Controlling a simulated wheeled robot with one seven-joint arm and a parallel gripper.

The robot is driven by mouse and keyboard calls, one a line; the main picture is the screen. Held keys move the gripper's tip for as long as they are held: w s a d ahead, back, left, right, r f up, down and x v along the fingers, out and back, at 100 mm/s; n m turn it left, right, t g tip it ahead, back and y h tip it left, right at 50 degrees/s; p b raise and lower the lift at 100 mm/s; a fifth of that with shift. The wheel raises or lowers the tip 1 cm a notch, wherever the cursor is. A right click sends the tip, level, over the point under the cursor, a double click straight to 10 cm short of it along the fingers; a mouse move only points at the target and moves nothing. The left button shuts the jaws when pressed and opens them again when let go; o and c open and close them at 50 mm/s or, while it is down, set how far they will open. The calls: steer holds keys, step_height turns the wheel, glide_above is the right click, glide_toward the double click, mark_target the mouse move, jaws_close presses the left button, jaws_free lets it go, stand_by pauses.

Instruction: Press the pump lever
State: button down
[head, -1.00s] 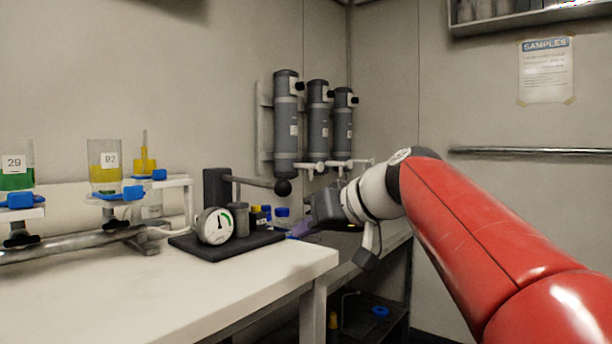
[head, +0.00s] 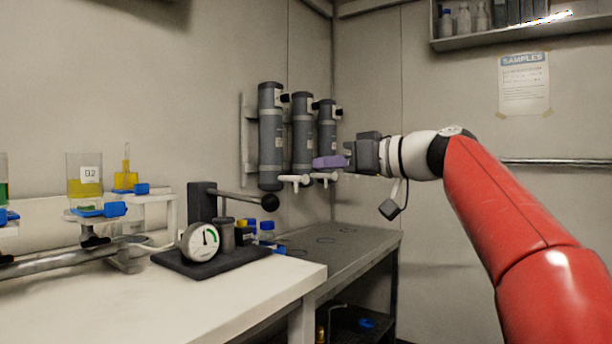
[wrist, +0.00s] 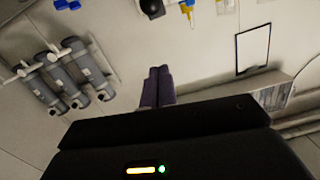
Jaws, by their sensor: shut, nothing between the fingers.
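The pump lever (head: 235,197) is a grey bar with a black ball knob (head: 270,202) at its right end. It sticks out to the right from a dark post on a black base (head: 205,262) on the white bench. A round gauge (head: 201,241) stands on the same base. My gripper (head: 318,162), with purple fingers, is shut and empty. It is higher than the knob and to its right in the head view, apart from it. In the wrist view the closed fingers (wrist: 157,72) point up the picture, and the black knob (wrist: 152,7) shows at the top edge.
Grey cylinders (head: 270,135) with white taps hang on the back wall, behind my gripper. Bottles with blue and yellow caps stand beside the gauge. A holder with filled beakers (head: 85,175) is at left. A dark grey bench (head: 350,245) below my gripper is mostly clear.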

steer(key=w+a+f+p, duration=0.1)
steer(key=w+a+f, duration=0.3)
steer(key=a, duration=0.4)
steer(key=shift+w+f+p, duration=0.3)
steer(key=shift+w+f, duration=0.05)
steer(key=shift+w, duration=0.4)
